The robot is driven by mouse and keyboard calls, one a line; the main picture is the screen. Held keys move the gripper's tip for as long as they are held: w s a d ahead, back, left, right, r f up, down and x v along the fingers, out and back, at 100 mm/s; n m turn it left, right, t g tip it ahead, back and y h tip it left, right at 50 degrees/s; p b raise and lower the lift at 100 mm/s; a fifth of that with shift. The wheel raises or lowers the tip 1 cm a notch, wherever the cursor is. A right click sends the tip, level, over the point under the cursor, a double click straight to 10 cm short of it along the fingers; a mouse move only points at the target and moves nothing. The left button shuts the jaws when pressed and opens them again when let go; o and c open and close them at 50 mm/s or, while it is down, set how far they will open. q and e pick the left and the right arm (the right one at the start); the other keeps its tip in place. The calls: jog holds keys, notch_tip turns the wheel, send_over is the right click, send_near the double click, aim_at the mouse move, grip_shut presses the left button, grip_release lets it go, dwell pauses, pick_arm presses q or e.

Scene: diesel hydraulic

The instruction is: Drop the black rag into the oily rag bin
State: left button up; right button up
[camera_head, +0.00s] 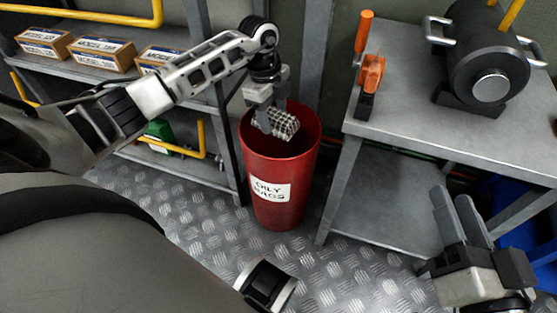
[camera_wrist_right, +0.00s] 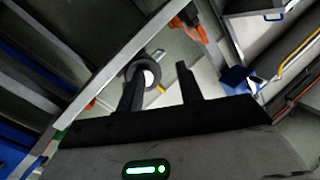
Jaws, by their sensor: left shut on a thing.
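The red bin (camera_head: 290,168), labelled "OILY RAGS", stands upright on the floor between the shelving and the workbench. My left gripper (camera_head: 268,118) points down over the bin's mouth, shut on a rag (camera_head: 284,125). The rag looks like a small black-and-white checked bundle, not plain black. It hangs at about rim height inside the outline of the opening; its exact height and any contact with the wall are unclear. My right gripper (camera_head: 463,222) is open and empty at the lower right, away from the bin. Its spread fingers also show in the right wrist view (camera_wrist_right: 160,92).
The grey workbench (camera_head: 408,108) right of the bin carries an orange-handled tool (camera_head: 370,75) and a black motor-like unit (camera_head: 488,62). Shelving (camera_head: 215,98) with cardboard boxes (camera_head: 98,53) stands close on the left. The tread-plate floor (camera_head: 205,215) in front is clear.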

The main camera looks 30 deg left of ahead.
pick_arm(q)
jog(key=o, duration=1)
jog(key=shift+c, duration=0.2)
jog(key=shift+r, duration=0.15)
pick_arm(e)
jog(key=shift+r, duration=0.1)
pick_arm(q)
jog(key=shift+r+p, duration=0.3)
jog(key=shift+r, duration=0.05)
notch_tip(320, 180, up, 3)
jog(key=shift+r+p, duration=0.15)
jog(key=shift+p, duration=0.95)
jog(key=s+d+r+p, duration=0.5)
jog(key=s+d+r, duration=0.2)
jog(key=s, duration=0.5)
jog(key=shift+d+r, duration=0.2)
jog(key=shift+r, duration=0.7)
pick_arm(e)
jog(key=f+g+h, duration=0.1)
jog(key=d+f+n+g+h, duration=0.1)
jog(key=s+f+n, duration=0.1)
jog(key=shift+d+f+g+h, duration=0.3)
jog(key=shift+d+g+h, duration=0.1)
